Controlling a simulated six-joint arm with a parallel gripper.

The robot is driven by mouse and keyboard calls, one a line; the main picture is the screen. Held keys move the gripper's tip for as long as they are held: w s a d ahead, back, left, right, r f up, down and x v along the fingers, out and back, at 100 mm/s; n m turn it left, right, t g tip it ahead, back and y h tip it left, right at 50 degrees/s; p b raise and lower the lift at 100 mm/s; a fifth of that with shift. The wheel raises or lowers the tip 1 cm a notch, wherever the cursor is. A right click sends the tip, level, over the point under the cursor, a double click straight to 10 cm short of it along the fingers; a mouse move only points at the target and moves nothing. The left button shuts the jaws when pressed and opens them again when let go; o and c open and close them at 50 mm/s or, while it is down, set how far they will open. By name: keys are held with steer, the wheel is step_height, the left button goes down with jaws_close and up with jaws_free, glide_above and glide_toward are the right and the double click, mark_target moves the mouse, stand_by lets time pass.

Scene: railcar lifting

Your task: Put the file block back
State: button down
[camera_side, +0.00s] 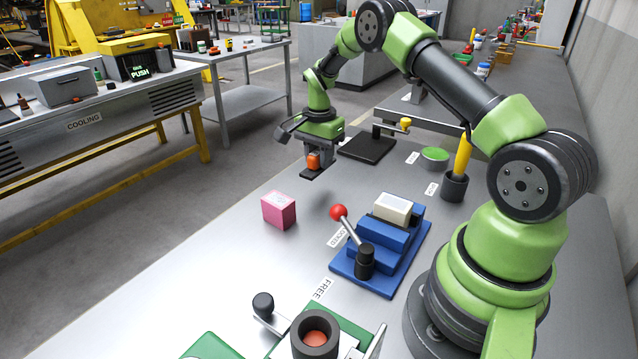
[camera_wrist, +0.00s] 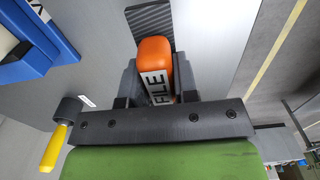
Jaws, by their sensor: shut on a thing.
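The file block has an orange handle (camera_side: 313,161) marked FILE and a dark ribbed plate (camera_side: 318,174) under it. My gripper (camera_side: 312,158) is shut on the orange handle, near the table's left edge in the side view. The plate appears to hang above the table top. In the wrist view the orange handle (camera_wrist: 155,62) stands between the jaws, and the ribbed plate (camera_wrist: 150,20) shows beyond it. A flat black pad (camera_side: 368,147) with a small bracket lies on the table behind my gripper.
A pink block (camera_side: 279,211) stands in front of my gripper. A blue fixture (camera_side: 384,252) with a red-knobbed lever holds a pale block. A green dish (camera_side: 435,155) and a black cup (camera_side: 454,187) with a yellow-handled tool stand right. A green fixture (camera_side: 350,332) is nearest.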

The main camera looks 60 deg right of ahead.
mark_target(319, 191)
steer(key=shift+f, duration=3.05)
steer(key=shift+f, duration=0.15)
steer(key=c, duration=0.9)
jaws_free()
